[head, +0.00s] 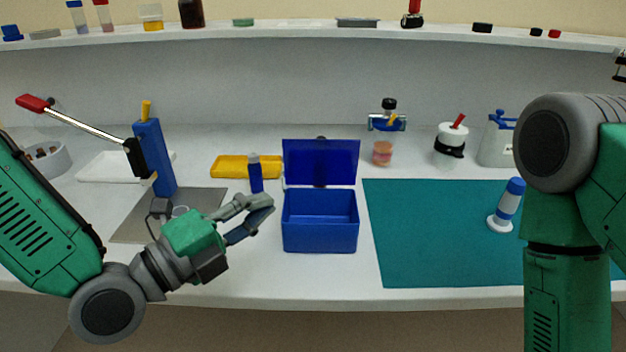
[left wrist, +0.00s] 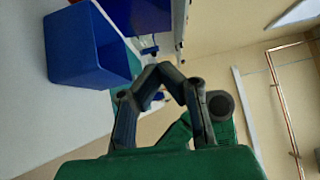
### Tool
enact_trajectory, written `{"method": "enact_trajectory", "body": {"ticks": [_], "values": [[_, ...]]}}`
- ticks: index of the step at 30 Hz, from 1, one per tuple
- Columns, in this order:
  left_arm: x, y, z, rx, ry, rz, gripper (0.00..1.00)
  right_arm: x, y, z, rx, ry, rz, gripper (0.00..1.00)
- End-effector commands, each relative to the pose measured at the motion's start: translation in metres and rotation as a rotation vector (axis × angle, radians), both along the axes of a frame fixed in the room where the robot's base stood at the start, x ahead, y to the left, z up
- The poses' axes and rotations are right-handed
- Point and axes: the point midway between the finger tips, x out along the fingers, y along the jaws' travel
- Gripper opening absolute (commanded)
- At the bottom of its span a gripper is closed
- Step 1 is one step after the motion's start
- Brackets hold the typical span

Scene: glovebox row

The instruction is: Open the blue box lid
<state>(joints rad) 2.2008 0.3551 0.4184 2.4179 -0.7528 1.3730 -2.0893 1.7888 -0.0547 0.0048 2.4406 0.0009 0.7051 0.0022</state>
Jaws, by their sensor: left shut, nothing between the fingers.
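The blue box (head: 320,222) stands on the white bench, left of the teal mat. Its lid (head: 321,161) is upright at the back edge, so the box is open and I see into it. The box also shows in the left wrist view (left wrist: 88,45), at the upper left. My left gripper (head: 268,205) is shut and empty, just left of the box and apart from it. Its fingers meet in the left wrist view (left wrist: 165,72). My right arm stands at the right of the head view, but its gripper is not in view.
A small blue bottle (head: 256,174) and a yellow tray (head: 232,166) stand behind my left gripper. A lever device with a blue post (head: 154,158) is at the left. The teal mat (head: 430,240) is mostly clear, with a blue and white tube (head: 508,206) at its right.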

Motion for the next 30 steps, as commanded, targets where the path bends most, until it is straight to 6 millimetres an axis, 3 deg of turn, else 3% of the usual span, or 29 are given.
{"method": "enact_trajectory", "body": {"ticks": [8, 20, 24, 30], "values": [[0.01, -0.016, 0.002, 0.041, -0.056, 0.016, 0.0, 0.0, 0.0, -0.003, 0.0, -0.001, 0.0, 0.4], [0.068, -0.07, 0.009, 0.035, -0.052, 0.017, 0.0, 0.0, 0.0, -0.003, 0.0, 0.0, 0.0, 0.4], [0.09, -0.069, 0.012, 0.034, -0.053, 0.02, 0.0, 0.0, 0.0, -0.003, 0.0, 0.0, 0.0, 0.4], [0.105, -0.071, 0.014, 0.036, -0.051, 0.016, 0.0, 0.0, 0.0, -0.004, 0.0, 0.0, 0.0, 0.4]]}}
